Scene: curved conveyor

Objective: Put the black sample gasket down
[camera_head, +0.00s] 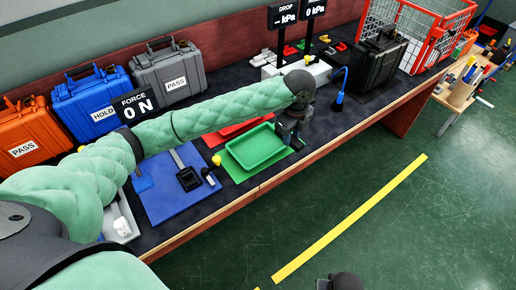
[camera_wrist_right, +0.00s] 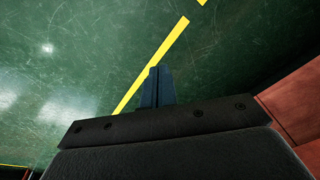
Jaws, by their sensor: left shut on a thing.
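My left gripper (camera_head: 292,138) hangs pointing down at the right edge of the green tray (camera_head: 258,146), above the dark bench top. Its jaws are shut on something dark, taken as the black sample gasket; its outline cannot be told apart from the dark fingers. A black square frame-like piece (camera_head: 188,178) lies on the blue board (camera_head: 160,196) left of the tray. In the right wrist view my right gripper (camera_wrist_right: 157,75) has its fingers together over green floor, with nothing seen between them.
A red tray (camera_head: 235,129) lies behind the green one. A white device (camera_head: 300,75), a black case (camera_head: 378,62) and a red crate (camera_head: 411,22) stand farther right. Orange, blue and grey cases (camera_head: 168,73) line the back. A FORCE display (camera_head: 135,104) reads 0 N.

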